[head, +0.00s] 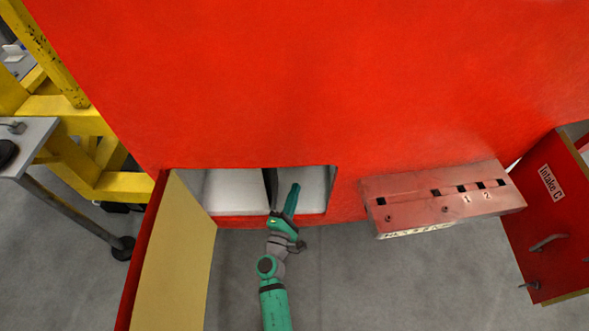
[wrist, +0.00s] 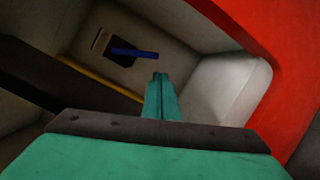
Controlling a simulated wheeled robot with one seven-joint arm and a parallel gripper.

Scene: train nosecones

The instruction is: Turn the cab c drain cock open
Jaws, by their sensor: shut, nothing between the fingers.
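My gripper (head: 293,190) reaches into the right part of an opening low in the red cab front. Its green fingers are shut and hold nothing; they also show in the wrist view (wrist: 160,80). In the wrist view a blue lever (wrist: 134,53) lies nearly level across a dark plate on the pale back wall of the recess. It looks like the drain cock handle, but no label is readable. The fingertips are below and right of the lever in the picture, apart from it. The lever cannot be made out in the head view.
A dark divider (head: 270,186) splits the opening; a yellow bar (wrist: 98,77) runs inside. An open flap (head: 172,255) stands at left. A red slotted block (head: 440,198) and the "Intake C" panel (head: 549,220) are at right. Yellow framing (head: 125,187) stands far left.

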